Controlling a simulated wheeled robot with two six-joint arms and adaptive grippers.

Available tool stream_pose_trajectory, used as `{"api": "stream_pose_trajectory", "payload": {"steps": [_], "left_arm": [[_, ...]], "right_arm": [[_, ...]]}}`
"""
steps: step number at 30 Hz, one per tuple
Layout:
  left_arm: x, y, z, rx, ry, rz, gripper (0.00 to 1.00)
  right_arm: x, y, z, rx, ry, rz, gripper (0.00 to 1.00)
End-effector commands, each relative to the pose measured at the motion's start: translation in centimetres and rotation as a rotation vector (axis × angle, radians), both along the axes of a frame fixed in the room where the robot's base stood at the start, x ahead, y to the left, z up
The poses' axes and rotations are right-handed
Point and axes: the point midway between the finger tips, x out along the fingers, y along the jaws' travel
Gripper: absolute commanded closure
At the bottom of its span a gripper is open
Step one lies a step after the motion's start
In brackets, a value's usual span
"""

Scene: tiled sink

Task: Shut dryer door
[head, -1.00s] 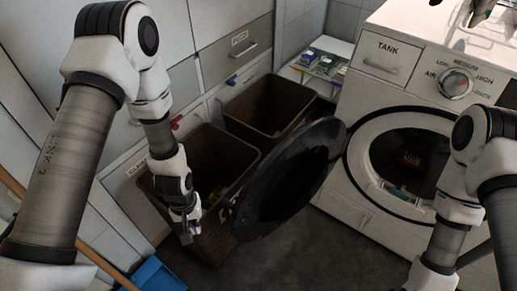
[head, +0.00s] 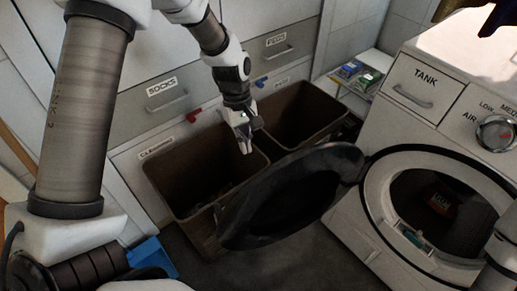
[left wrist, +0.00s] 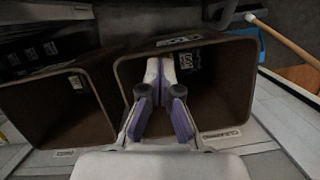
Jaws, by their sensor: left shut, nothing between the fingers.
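The dryer (head: 415,190) stands at the right of the head view. Its round dark door (head: 300,190) hangs open to the left of the drum opening, reaching in front of the brown bins. My left gripper (head: 246,147) is shut and empty, pointing down over the bins, beyond the door's upper left edge and apart from it. Its closed fingers (left wrist: 161,90) also show in the left wrist view, over a brown bin; I cannot make out the door there. My right gripper is out of view; only a bit of my right arm shows at the right edge.
Two brown bins, the left one (head: 162,185) and the right one (head: 322,97), stand behind the door against grey drawers (head: 160,95). A blue container (head: 152,258) is on the floor at lower left. A small shelf (head: 366,80) stands beside the dryer.

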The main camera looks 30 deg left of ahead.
Motion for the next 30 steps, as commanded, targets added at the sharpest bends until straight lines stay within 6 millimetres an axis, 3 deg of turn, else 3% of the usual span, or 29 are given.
{"api": "stream_pose_trajectory", "payload": {"steps": [11, 18, 30], "left_arm": [[-1.2, -1.7, -8.3, 0.002, 0.003, -0.003, 1.0], [-3.2, -4.5, -7.7, 0.003, -0.001, -0.003, 1.0], [-3.4, -4.8, -7.6, 0.002, -0.001, -0.002, 1.0]], "right_arm": [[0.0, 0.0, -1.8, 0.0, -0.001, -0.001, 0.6], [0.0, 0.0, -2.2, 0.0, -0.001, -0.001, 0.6], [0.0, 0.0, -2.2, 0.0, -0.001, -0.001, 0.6]]}}
